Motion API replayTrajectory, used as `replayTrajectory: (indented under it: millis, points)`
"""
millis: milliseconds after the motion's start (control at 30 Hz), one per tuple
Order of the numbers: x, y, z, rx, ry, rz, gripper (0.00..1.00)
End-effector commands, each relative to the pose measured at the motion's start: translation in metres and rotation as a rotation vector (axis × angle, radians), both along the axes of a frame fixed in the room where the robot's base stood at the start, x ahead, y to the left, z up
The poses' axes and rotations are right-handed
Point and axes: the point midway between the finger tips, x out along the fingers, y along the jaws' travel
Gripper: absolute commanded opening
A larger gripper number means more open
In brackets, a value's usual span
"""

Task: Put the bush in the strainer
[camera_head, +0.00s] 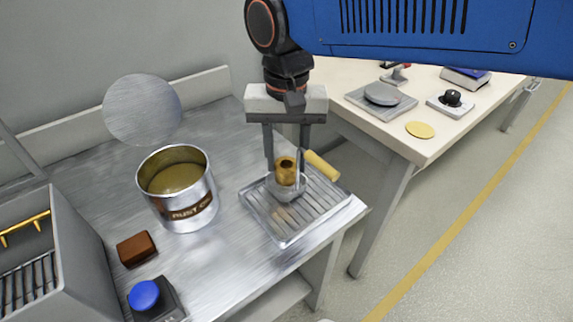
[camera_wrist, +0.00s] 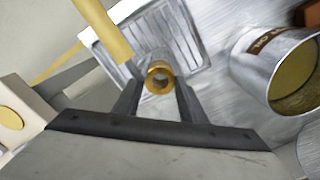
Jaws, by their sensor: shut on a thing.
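The bush (camera_head: 286,169) is a short brass-coloured ring with a hole through it. My gripper (camera_head: 285,172) points down and is shut on it; the bush also shows between the fingertips in the wrist view (camera_wrist: 160,77). The strainer (camera_head: 287,188) is a small grey bowl with a yellow handle (camera_head: 321,166), standing on a ribbed metal drain tray (camera_head: 262,216). The bush is at the strainer's mouth, its upper part above the rim. Whether its lower end touches the bowl is hidden. In the wrist view the handle (camera_wrist: 104,32) runs to the upper left.
An open tin (camera_head: 205,208) with yellowish liquid stands left of the tray, its round lid (camera_head: 142,109) behind it. A brown block (camera_head: 136,249) and a blue-button box (camera_head: 150,296) are at the front left. A second table (camera_head: 433,135) stands to the right.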

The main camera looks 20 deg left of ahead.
Motion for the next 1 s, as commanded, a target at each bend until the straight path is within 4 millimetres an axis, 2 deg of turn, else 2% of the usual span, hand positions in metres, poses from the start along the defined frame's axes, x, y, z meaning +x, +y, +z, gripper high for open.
replayTrajectory:
  millis: [100,200,633,667,700,733,1000]
  points:
    - [0.000,0.000,-0.016,-0.001,0.001,0.000,0.03]
    - [0.000,0.000,-0.024,-0.001,0.001,0.000,0.03]
    - [0.000,0.000,-0.029,0.000,0.000,0.000,0.03]
    - [0.000,0.000,-0.029,-0.001,0.001,0.000,0.43]
    - [0.000,0.000,-0.029,-0.001,0.001,0.000,0.52]
    - [0.000,0.000,-0.029,-0.001,0.001,0.000,0.57]
    - [0.000,-0.001,-0.029,-0.004,0.002,0.000,0.57]
